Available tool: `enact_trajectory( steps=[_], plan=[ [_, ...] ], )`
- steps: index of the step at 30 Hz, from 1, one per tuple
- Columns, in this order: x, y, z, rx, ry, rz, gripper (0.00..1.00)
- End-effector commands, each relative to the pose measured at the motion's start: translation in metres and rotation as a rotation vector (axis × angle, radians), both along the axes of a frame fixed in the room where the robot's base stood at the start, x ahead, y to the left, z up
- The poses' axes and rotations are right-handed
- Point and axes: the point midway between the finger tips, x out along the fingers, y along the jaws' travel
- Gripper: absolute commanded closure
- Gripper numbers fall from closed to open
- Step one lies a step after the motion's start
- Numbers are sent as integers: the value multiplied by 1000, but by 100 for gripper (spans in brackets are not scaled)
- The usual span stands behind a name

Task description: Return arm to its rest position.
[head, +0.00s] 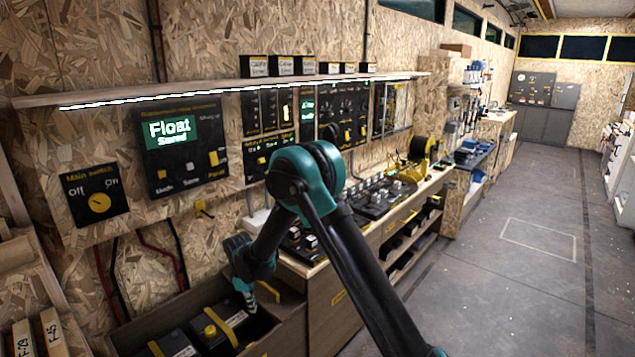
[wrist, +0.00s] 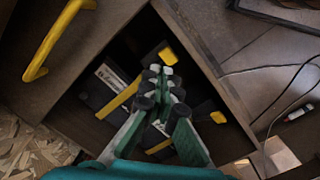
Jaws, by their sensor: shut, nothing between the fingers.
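My gripper (head: 250,303) points down at the end of my teal and black arm, over the open wooden compartment (head: 283,312) at lower left. In the wrist view my gripper (wrist: 160,86) has its fingers together with nothing held between them. Below the fingertips lie dark boxes with yellow straps, one of which is a strapped box (head: 225,322) in the head view. The fingers hide part of these boxes in the wrist view. The arm reaches forward and left, bent at its elbow.
A wall panel (head: 182,165) reads "Float Saved", beside a main switch panel (head: 92,213). A lit shelf (head: 215,91) juts out above them. A workbench (head: 320,265) with controls runs to the right. A yellow handle (wrist: 55,42) is near the gripper. The floor (head: 500,275) at right is clear.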

Motion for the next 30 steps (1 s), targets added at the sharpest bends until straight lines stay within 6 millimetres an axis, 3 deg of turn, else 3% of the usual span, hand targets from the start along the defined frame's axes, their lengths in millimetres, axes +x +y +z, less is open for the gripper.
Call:
enact_trajectory(
  steps=[1, 6, 14, 21, 30],
  plan=[
    [4, -22, 17, 11, -9, -55, 100],
    [10, -88, 63, 53, -44, -238, 100],
    [-6, -188, 119, 116, -98, -518, 100],
    [-43, -272, 153, 175, -151, -776, 100],
    [-112, -358, 169, 253, -219, -1096, 100]
  ],
)
